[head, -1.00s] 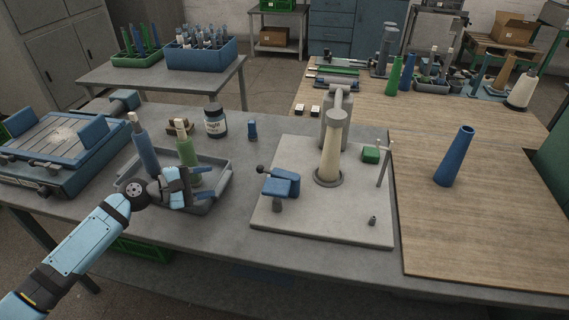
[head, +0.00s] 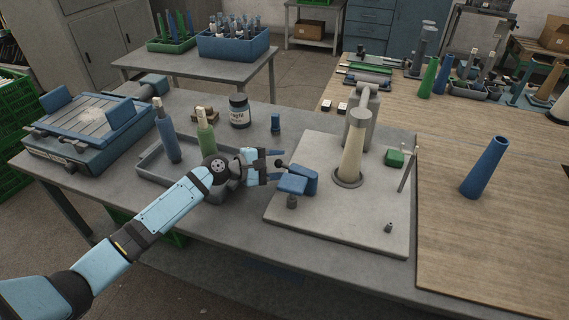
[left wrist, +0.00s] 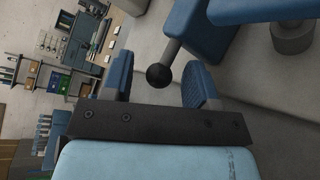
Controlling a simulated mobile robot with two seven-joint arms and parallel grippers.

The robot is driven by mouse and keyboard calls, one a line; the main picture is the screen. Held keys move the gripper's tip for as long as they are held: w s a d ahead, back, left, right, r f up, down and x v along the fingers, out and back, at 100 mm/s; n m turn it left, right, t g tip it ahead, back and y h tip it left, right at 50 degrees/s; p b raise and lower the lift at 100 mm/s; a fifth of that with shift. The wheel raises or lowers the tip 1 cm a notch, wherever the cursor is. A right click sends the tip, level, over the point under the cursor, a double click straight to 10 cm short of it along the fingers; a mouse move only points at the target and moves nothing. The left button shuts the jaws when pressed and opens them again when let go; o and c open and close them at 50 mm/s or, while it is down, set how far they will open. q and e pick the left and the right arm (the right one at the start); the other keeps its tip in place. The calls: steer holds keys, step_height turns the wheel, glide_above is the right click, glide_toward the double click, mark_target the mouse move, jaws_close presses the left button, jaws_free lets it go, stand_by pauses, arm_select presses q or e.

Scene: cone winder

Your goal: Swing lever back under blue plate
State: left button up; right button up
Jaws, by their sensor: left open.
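The lever's round black knob (head: 279,163) shows at the left of the blue plate (head: 291,185), on the grey base board's left part. In the left wrist view the knob (left wrist: 159,77) sits on a short grey rod that runs up to a blue part (left wrist: 198,28). My left gripper (head: 276,165) is open, with its fingers pointing right at the knob. In the left wrist view the knob is between the two blue finger pads, with a gap on both sides. The rod's far end is hidden. My right gripper is not in view.
A cream cone (head: 351,158) stands on the grey board (head: 331,221), with a thin upright rod to its right. A blue cone (head: 485,168) stands on the wooden top.

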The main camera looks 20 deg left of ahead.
arm_select(q)
steer(key=shift+x, duration=1.25)
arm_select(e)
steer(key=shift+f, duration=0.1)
